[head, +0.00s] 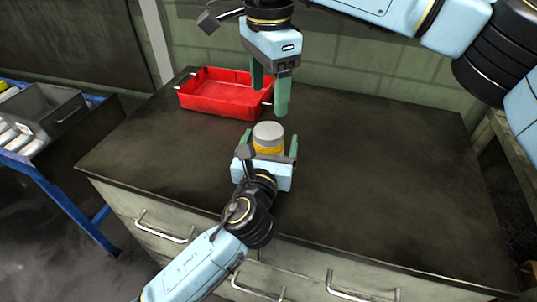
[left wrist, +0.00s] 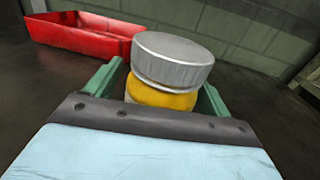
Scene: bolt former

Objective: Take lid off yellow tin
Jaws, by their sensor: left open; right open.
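The yellow tin (head: 268,150) stands upright on the dark worktop with its grey lid (head: 268,131) on top. In the left wrist view the yellow tin (left wrist: 162,98) shows below its wide metal lid (left wrist: 172,58). My left gripper (head: 268,142) is open low around the tin, one green finger on each side. Whether the fingers touch it I cannot tell. My right gripper (head: 270,88) is open and empty, pointing down above and behind the lid. Part of the tin's lower body is hidden by the left gripper.
A red tray (head: 222,109) stands at the back left of the worktop (head: 380,190), empty as far as I see. A brick wall is behind. Grey bins (head: 45,110) sit on a blue rack at far left. The worktop's right side is clear.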

